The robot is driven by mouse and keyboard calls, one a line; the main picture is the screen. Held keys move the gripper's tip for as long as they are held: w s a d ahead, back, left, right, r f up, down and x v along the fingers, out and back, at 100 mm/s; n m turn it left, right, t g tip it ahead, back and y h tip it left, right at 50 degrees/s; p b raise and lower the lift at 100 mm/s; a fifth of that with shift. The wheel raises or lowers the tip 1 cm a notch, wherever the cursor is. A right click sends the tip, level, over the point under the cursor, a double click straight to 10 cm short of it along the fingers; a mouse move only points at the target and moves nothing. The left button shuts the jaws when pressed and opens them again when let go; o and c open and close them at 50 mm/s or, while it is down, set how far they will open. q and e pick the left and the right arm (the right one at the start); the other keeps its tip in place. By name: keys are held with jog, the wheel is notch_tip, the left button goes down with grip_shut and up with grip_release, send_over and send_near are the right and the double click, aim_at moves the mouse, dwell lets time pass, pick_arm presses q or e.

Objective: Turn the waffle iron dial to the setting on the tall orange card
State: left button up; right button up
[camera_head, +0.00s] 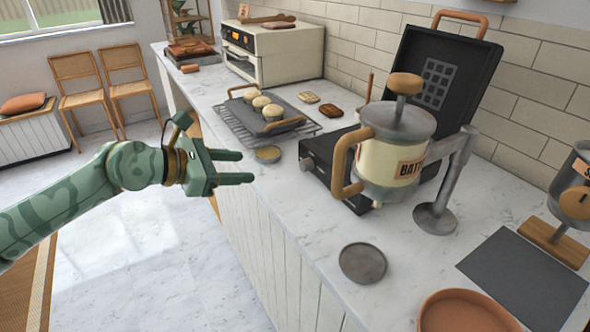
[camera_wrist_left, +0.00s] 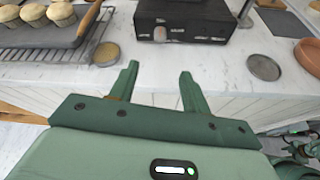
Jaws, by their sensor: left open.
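The black waffle iron (camera_head: 322,172) stands on the counter with its gridded lid (camera_head: 440,85) raised. Its grey dial (camera_head: 307,164) is on the front face and also shows in the left wrist view (camera_wrist_left: 159,33). The dial's marks are too small to read. My left gripper (camera_head: 247,167) is open and empty, in front of the counter edge and short of the dial. In the left wrist view its two fingers (camera_wrist_left: 158,70) point toward the dial, with a gap between. I cannot make out a tall orange card.
A batter dispenser (camera_head: 397,150) on a metal stand partly hides the waffle iron. A muffin tray on a rack (camera_head: 243,128), a small round tin (camera_head: 268,154) and a grey disc (camera_head: 363,263) lie nearby. An oven (camera_head: 275,52) stands at the back.

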aim_at(302, 167)
pick_arm(q)
jog(key=b+x, duration=0.4)
jog(key=x, duration=1)
jog(key=shift+w+d+f+b, duration=0.15)
jog(key=shift+d+f+b, duration=0.05)
jog(key=shift+f+b, duration=0.1)
jog(key=shift+w+d, duration=0.25)
jog(key=shift+d, duration=0.05)
pick_arm(e)
jog(key=shift+g, duration=0.4)
jog(key=f, duration=0.1)
jog(key=s+f, duration=0.1)
jog(key=f, duration=0.1)
jog(key=s+f, duration=0.1)
jog(key=shift+s+d+f, duration=0.15)
jog(key=shift+d+f, duration=0.05)
jog(key=shift+d, duration=0.1)
pick_arm(q)
jog(key=shift+c, duration=0.2)
jog(key=c, duration=0.9)
